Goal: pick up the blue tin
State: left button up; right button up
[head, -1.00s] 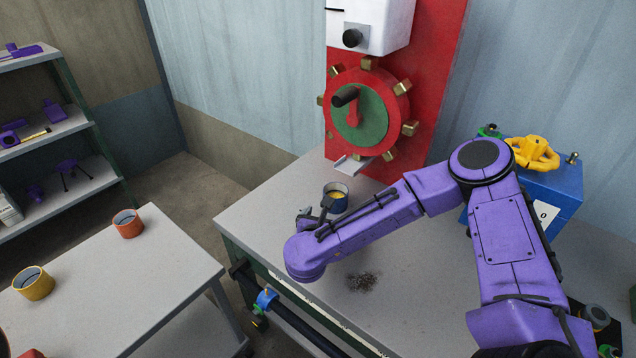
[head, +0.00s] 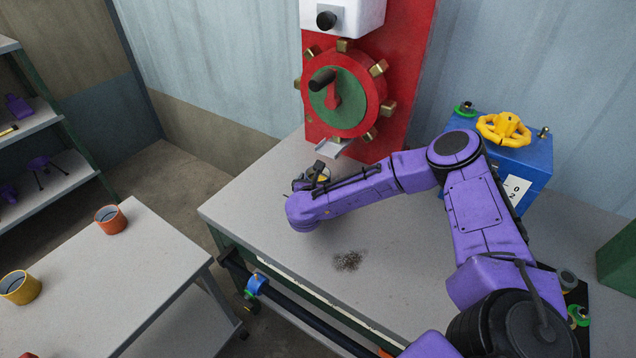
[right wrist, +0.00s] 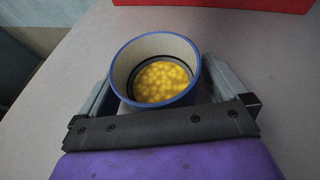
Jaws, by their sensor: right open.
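The blue tin (right wrist: 154,75) stands upright on the workbench, with a blue rim and yellow round contents. In the head view the tin (head: 324,177) is partly hidden behind my right gripper (head: 310,178). In the right wrist view my right gripper (right wrist: 158,88) is open, with one finger on each side of the tin. I cannot tell whether either finger touches it. My left gripper is not in view.
A red panel with a toothed wheel (head: 343,92) and a small chute (head: 334,148) stands behind the tin. A blue box (head: 530,165) with a yellow handwheel is at right. A dark crumb patch (head: 348,261) lies on the workbench (head: 270,235). Orange (head: 110,219) and yellow (head: 20,287) tins stand on the left table.

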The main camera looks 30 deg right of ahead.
jog(key=c, duration=1.2)
jog(key=shift+o, duration=0.2)
jog(key=shift+r, duration=0.15)
jog(key=shift+r, duration=0.3)
notch_tip(320, 180, up, 3)
jog(key=shift+a+f, duration=0.1)
jog(key=shift+a, duration=0.05)
jog(key=w+r+b+v, duration=0.1)
jog(key=r+b+v, duration=0.1)
jog(key=v, duration=1.4)
jog(key=shift+w+r+b, duration=0.25)
jog(key=shift+r+b, duration=0.05)
jog(key=shift+r, duration=0.4)
